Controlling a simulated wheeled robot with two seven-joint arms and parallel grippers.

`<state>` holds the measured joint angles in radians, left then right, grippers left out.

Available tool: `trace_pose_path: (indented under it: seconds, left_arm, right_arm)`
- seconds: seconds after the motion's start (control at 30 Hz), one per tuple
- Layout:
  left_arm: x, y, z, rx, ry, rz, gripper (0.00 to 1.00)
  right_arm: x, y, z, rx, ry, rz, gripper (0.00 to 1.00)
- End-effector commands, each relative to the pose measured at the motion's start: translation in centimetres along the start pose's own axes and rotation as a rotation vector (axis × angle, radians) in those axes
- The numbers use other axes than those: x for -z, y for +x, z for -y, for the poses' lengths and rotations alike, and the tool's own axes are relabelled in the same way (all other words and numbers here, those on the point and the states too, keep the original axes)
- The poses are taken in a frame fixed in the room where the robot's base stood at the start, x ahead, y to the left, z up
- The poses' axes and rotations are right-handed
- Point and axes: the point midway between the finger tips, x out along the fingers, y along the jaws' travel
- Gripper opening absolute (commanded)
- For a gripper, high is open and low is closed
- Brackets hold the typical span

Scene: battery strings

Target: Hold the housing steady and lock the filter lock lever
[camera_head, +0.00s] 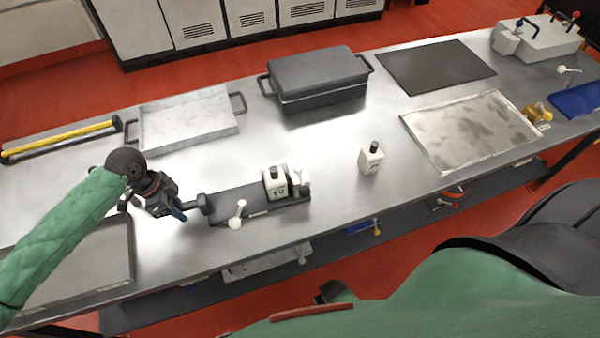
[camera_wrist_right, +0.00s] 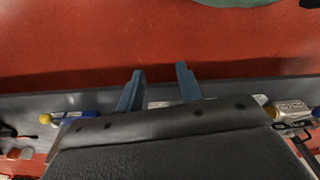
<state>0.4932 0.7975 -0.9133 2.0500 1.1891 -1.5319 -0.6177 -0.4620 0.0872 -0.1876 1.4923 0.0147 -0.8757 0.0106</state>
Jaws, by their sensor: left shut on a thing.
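A low dark housing (camera_head: 232,209) lies on the steel bench, with a dark handle (camera_head: 203,202) at its left end. A small white lever (camera_head: 238,213) with a round knob stands at its front left edge; I cannot tell whether it is locked. White bottle-like battery units (camera_head: 274,184) stand on the right part of the housing. My left gripper (camera_head: 181,211) is shut on the handle end, its fingertips partly hidden. My right gripper (camera_wrist_right: 158,90) is open and empty over the red floor and bench edge, away from the lever.
Another white unit (camera_head: 371,158) stands alone to the right. A black lidded case (camera_head: 318,78), a grey tray (camera_head: 187,120), a framed pale plate (camera_head: 472,130) and a grey box with coloured levers (camera_head: 540,40) occupy the bench. Bare steel surrounds the housing.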

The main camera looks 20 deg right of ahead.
Motion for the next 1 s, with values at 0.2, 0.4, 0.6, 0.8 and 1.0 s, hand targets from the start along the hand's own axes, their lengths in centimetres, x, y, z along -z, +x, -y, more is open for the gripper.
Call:
trace_pose_path:
  seconds: [0.2, 0.4, 0.6, 0.8, 1.0]
  left_arm:
    - [-0.2, 0.6, -0.2, -0.009, -0.002, 0.005, 0.00]
    - [-0.2, 0.6, -0.2, -0.008, -0.001, 0.003, 0.00]
    - [-0.1, 0.5, -0.2, -0.008, -0.001, 0.002, 0.00]
    - [-0.1, 0.4, -0.2, -0.007, 0.000, 0.002, 0.00]
    - [-0.1, 0.4, -0.2, -0.006, 0.000, 0.001, 0.00]
  right_arm:
    - [0.1, -0.3, 0.0, -0.012, -0.002, -0.010, 0.50]
    - [2.7, -4.6, 0.1, -0.098, 0.007, -0.114, 0.50]
    - [6.7, -12.8, 1.5, -0.194, 0.046, -0.326, 0.50]
    - [9.8, -22.8, 4.2, -0.218, 0.112, -0.572, 0.50]
    - [11.9, -34.0, 7.2, -0.173, 0.204, -0.825, 0.50]
